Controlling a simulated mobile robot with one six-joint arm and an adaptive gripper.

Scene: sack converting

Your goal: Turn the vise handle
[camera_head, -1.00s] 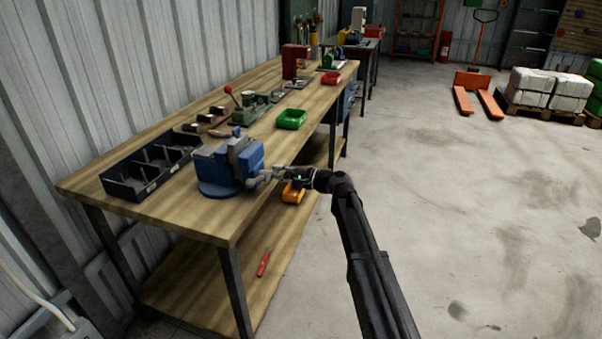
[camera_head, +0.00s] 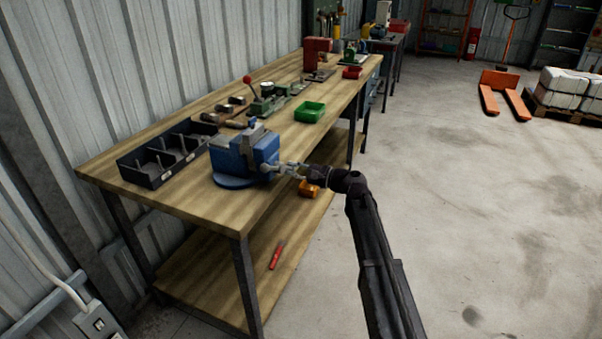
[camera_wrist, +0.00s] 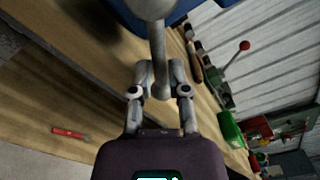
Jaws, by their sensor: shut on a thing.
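The blue vise (camera_head: 240,157) stands on the workbench near its front corner, with its screw end facing my arm. My gripper (camera_head: 283,168) reaches it from the right at the bench edge. In the wrist view the grey vise handle (camera_wrist: 157,50) runs down from the round screw end into my gripper (camera_wrist: 159,85). The two fingers are closed around the handle bar, one on each side. The vise's blue base shows at the top of the wrist view. In the head view the handle is mostly hidden by the fingers.
The wooden workbench (camera_head: 215,208) carries a black divided tray (camera_head: 150,179) left of the vise and a green bin (camera_head: 310,112) behind it. An orange bin (camera_head: 309,189) sits beneath my wrist. A red tool (camera_head: 277,255) lies on the lower shelf.

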